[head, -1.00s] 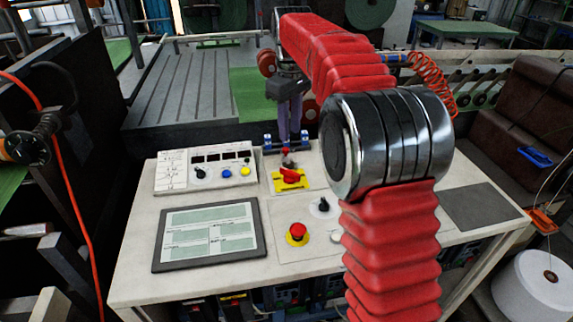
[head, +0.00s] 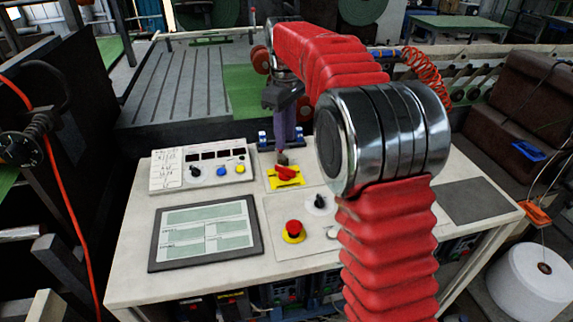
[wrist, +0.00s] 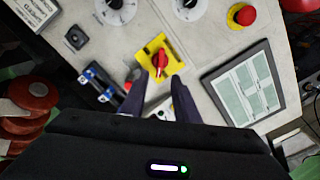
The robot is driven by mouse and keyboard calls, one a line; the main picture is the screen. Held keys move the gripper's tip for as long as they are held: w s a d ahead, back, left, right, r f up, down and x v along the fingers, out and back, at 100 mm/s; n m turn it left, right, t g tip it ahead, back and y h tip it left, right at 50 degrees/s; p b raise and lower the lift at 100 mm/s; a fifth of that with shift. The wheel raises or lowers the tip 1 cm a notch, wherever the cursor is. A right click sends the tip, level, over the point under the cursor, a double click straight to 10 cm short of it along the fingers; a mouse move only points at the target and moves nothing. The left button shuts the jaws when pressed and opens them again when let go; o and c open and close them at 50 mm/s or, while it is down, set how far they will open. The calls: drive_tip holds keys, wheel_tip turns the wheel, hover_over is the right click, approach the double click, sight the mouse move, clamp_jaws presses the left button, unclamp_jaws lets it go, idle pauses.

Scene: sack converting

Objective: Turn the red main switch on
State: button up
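The red main switch (head: 285,173) is a red rotary handle on a yellow plate (head: 291,183), on the top of the pale control desk. In the wrist view the red handle (wrist: 160,60) points roughly along the picture's vertical, and the yellow plate (wrist: 151,48) shows around it. My gripper (head: 283,158) points down just behind the switch in the head view. In the wrist view my gripper (wrist: 158,84) has its two dark fingers apart with nothing between them. The fingertips are close to the handle, but I see no contact.
A red emergency button (head: 293,231) and a black knob (head: 319,202) sit in front of the switch. A screen (head: 205,231) and a panel with coloured knobs (head: 201,167) lie to the left. Blue-and-white parts (head: 264,139) stand close beside the fingers.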

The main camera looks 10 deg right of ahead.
sight(286, 168)
wheel_tip(286, 168, down, 10)
drive_tip(key=shift+f, duration=0.25)
idle(0.4)
clamp_jaws()
drive_tip(key=shift+d, duration=0.15)
